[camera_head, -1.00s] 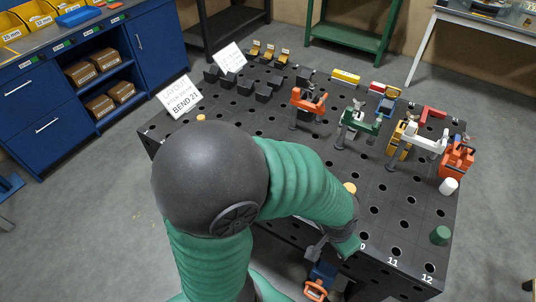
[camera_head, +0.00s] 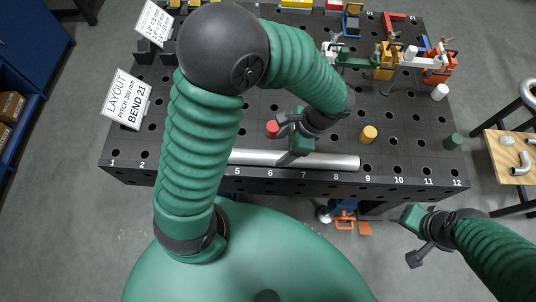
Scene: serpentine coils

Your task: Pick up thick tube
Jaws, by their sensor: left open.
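The thick tube (camera_head: 335,162) is a long silver cylinder lying along the near edge of the black perforated table. My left arm and gripper cover part of it. My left gripper (camera_head: 288,142) is open over the middle of the tube; I cannot tell whether its fingers touch it. My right gripper (camera_head: 414,238) appears open and empty, off the table's front edge at the lower right.
A red peg (camera_head: 272,129) stands close to my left gripper, a yellow peg (camera_head: 369,134) right of it. A green peg (camera_head: 453,141) and white peg (camera_head: 439,92) stand at the right. Clamps fill the back right. A wooden stand (camera_head: 510,160) is beyond the right edge.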

